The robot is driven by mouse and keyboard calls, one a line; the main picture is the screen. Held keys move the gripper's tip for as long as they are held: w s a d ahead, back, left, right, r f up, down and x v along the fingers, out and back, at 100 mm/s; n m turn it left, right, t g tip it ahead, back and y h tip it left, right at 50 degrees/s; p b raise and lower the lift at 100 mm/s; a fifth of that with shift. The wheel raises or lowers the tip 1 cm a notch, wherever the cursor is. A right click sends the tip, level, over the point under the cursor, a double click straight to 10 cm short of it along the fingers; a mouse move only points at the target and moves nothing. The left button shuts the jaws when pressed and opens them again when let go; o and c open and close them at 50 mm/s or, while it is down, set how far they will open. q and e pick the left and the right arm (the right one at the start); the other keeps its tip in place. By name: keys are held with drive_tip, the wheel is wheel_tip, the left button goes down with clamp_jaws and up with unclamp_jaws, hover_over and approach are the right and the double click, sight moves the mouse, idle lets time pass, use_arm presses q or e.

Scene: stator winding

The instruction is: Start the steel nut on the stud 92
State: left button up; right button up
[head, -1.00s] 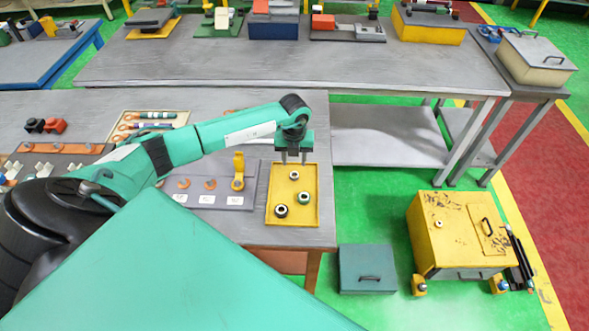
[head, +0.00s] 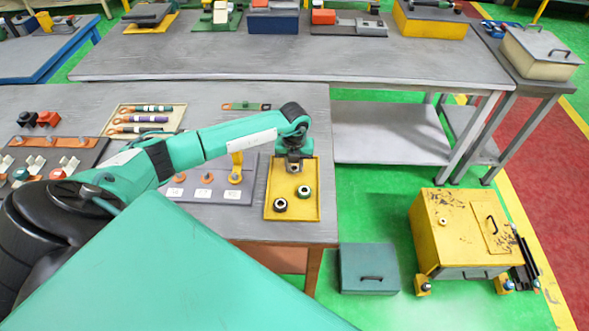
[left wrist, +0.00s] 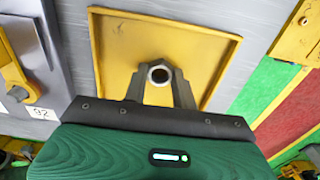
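The steel nut (head: 293,168) is in the upper part of the yellow tray (head: 270,208); the left wrist view shows its round hole from above (left wrist: 159,74). My left gripper (head: 294,165) points down over the tray, with one finger at each side of the nut. The fingers (left wrist: 159,80) look closed against it, with no clear gap. A grey board (head: 215,192) left of the tray carries white labels and a yellow upright piece (head: 236,165). The label 92 (left wrist: 41,113) is beside that piece in the left wrist view. The stud itself is not clear. My right gripper is not in view.
A tray of coloured tools (head: 172,117) stands behind my left arm. The table's right edge is close to the yellow tray.

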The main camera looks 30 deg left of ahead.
use_arm(q)
drive_tip(key=shift+r+p, duration=1.15)
drive_tip(key=shift+r, duration=0.55)
drive_tip(key=shift+r+p, duration=1.7)
drive_tip(key=shift+r, duration=1.1)
